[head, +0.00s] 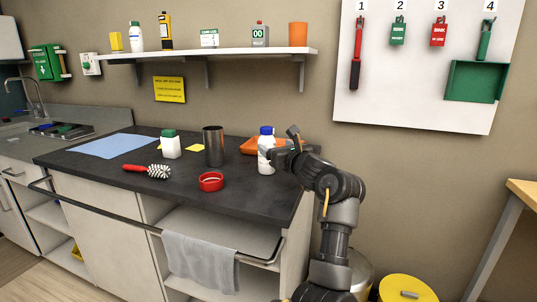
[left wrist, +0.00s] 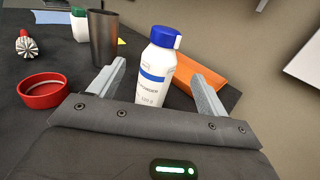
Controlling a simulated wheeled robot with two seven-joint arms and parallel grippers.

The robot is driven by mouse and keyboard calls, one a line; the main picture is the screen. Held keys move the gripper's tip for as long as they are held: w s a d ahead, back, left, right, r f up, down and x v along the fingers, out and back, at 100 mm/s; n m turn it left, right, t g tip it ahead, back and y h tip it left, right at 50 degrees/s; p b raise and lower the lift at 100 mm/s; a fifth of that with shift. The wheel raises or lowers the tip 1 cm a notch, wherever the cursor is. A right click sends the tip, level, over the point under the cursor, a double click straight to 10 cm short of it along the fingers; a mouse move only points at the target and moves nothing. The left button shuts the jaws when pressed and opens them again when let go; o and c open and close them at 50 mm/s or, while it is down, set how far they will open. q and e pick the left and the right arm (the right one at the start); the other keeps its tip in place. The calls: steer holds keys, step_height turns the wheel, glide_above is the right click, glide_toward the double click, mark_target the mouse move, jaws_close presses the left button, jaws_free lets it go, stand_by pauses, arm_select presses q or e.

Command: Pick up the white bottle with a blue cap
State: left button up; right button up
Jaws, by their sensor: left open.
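The white bottle with a blue cap (head: 266,158) stands upright near the right end of the dark counter. In the left wrist view the bottle (left wrist: 154,80) shows a blue band and printed label, and its lower end is hidden by my gripper body. My left gripper (head: 279,150) is open at the bottle. In the left wrist view its fingers (left wrist: 158,73) lie one on each side of the bottle, with a visible gap on both sides. I cannot tell whether either finger touches it. My right gripper is not in view.
An orange tray (head: 250,147) lies behind the bottle. A dark metal cup (head: 213,147), a red ring (head: 211,182), a green-capped white bottle (head: 171,147) and a red-handled brush (head: 148,171) stand or lie to the left. A rail (head: 150,229) runs along the counter front.

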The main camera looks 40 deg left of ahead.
arm_select(q)
step_height(320, 180, down, 7)
steer(key=shift+a+r, duration=0.1)
steer(key=shift+w+a+r, duration=0.15)
steer(key=shift+w+a, duration=0.05)
steer(key=shift+a, duration=0.1)
steer(key=shift+w+a, duration=0.15)
steer(key=shift+a, duration=0.05)
steer(key=x, duration=0.5)
steer(key=shift+a+p, duration=0.15)
steer(key=shift+p, duration=0.15)
steer(key=shift+w+a, duration=0.25)
steer(key=shift+a, duration=0.2)
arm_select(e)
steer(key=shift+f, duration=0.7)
arm_select(q)
steer(key=shift+c, duration=0.5)
steer(key=c, duration=1.1)
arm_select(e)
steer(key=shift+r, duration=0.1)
